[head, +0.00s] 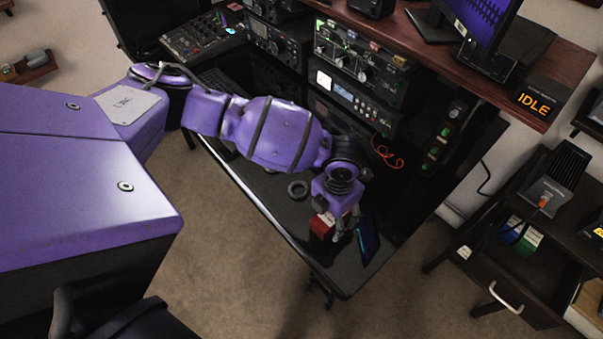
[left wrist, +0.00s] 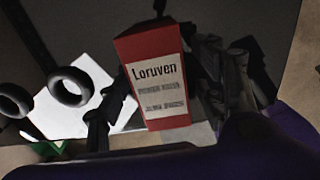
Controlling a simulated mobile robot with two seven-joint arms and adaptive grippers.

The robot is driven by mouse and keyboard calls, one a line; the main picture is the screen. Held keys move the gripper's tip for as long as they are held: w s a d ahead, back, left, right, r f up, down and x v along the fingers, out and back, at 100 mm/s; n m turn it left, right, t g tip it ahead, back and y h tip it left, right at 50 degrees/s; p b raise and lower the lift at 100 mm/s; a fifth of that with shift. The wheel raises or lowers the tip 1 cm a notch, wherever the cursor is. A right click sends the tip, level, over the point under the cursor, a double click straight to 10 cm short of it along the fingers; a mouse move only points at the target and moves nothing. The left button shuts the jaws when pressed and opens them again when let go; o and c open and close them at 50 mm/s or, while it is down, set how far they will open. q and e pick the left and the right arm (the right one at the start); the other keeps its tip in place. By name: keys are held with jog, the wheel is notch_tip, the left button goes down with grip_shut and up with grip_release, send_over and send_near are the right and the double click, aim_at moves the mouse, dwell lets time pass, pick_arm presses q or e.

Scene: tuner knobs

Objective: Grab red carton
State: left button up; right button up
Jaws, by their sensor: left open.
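The red carton (head: 321,226) stands near the front corner of the dark desk, partly hidden by my left gripper in the head view. In the left wrist view the carton (left wrist: 158,80) shows its red side and a white label reading "Loruven". My left gripper (head: 338,230) points down at the carton. In the left wrist view its dark fingers (left wrist: 162,72) are open, one on each side of the carton. Whether either finger touches it, I cannot tell. My right gripper is not in view.
A flat dark device (head: 368,241) lies close to the right of my left gripper. A black ring (head: 298,189) lies behind the carton. A red cable (head: 388,155) and radio racks (head: 352,97) are farther back. The desk's front edge is close by.

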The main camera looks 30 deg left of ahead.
pick_arm(q)
jog(key=shift+w+r, duration=0.1)
jog(key=shift+w, duration=0.05)
jog(key=c, duration=1.3)
